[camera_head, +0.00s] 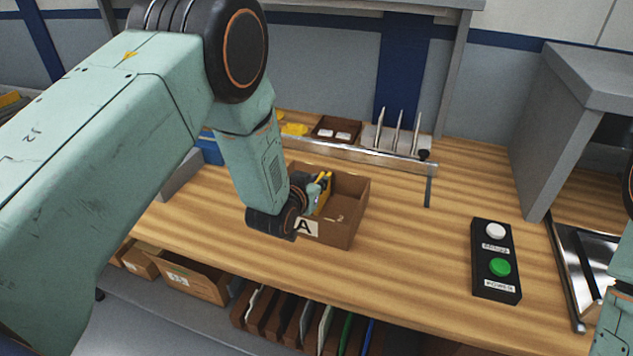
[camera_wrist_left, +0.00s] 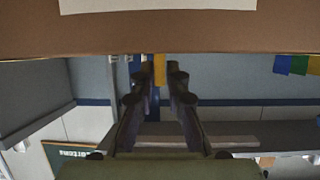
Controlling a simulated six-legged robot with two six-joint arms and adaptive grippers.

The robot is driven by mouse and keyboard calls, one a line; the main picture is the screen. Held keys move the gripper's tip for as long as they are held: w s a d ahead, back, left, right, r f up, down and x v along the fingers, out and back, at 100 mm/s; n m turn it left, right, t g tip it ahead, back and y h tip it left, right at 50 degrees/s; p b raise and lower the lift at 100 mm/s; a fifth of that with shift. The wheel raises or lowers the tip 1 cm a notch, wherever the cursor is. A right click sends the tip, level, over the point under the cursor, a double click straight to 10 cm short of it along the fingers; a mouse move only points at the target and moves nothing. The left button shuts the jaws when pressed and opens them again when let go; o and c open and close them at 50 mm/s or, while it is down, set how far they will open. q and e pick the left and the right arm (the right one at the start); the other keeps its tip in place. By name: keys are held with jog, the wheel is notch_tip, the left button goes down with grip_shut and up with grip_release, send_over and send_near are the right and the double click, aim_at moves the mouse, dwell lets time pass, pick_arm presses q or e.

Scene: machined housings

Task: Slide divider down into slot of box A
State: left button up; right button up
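Box A (camera_head: 346,231) is an open brown box on the wooden bench, with a white label "A" on its front wall. A yellow divider (camera_head: 322,206) stands in it near its left side, partly hidden by my left gripper. My left gripper (camera_head: 318,189) is over the left part of the box, at the divider. In the left wrist view a yellow strip (camera_wrist_left: 160,68) shows between the fingertips of the left gripper (camera_wrist_left: 158,77). I cannot tell if both fingers touch it. The slot is hidden. My right gripper is out of view.
A black button panel (camera_head: 487,277) with a white and a green button lies to the right. A clear rail (camera_head: 370,158) and a rack with upright pins (camera_head: 399,140) stand behind the box.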

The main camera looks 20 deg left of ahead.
pick_arm(q)
jog(key=o, duration=0.3)
jog(key=shift+o, duration=0.2)
jog(key=v, duration=1.2)
dwell(0.3)
jog(key=s+a+f+g+b, duration=0.1)
jog(key=s+f+g+b, duration=0.5)
jog(key=s+f, duration=1)
jog(key=s+a+f+n+g+y+b, duration=0.1)
jog(key=s+f+g+b, duration=0.4)
jog(key=s+f, duration=1)
jog(key=s+g, duration=0.2)
jog(key=s, duration=0.2)
jog(key=shift+a+f+g+b, duration=0.25)
jog(key=shift+f+g+b, duration=0.05)
jog(key=shift+f+b, duration=0.1)
